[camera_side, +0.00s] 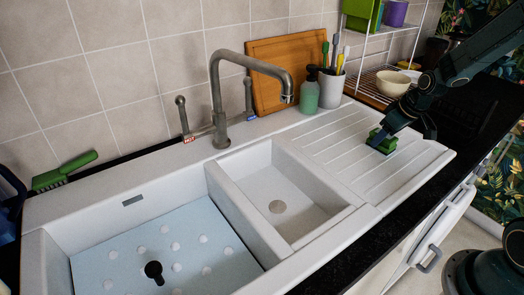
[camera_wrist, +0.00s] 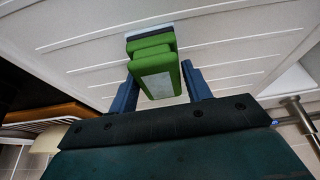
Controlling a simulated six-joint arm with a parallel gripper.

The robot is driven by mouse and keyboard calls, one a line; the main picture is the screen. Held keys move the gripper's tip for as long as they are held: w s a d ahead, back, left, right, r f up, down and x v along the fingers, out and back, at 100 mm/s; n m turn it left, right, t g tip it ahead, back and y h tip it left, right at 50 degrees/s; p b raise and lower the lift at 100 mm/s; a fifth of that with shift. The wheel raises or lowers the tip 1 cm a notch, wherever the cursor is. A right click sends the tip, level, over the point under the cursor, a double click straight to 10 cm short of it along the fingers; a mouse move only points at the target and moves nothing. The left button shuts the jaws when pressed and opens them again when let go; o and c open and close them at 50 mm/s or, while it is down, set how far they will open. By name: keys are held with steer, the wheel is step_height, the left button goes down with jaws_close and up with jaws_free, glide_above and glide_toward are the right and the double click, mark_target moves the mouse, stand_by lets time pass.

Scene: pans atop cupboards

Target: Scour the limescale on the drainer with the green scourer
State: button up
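The green scourer (camera_side: 383,143) is at the grooved white drainer (camera_side: 345,150), towards its right end. In the wrist view the scourer (camera_wrist: 156,72) is a green block with a dark layer and a pale layer at its far end, against or very close to the drainer (camera_wrist: 85,55). I cannot make out the limescale clearly; the scourer and fingers hide part of the drainer.
A green soap bottle (camera_side: 309,92), a white pot of brushes (camera_side: 331,88) and a wooden board (camera_side: 272,72) stand behind the drainer. A wire rack (camera_side: 385,35) and a cream bowl (camera_side: 393,83) are beyond it. The tap (camera_side: 217,100) rises left. Most of the drainer is clear.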

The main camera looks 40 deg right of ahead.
steer(key=shift+f, duration=0.7)
stand_by(0.6)
steer(key=c, duration=0.8)
steer(key=shift+r, duration=2.5)
steer(key=shift+c, duration=0.2)
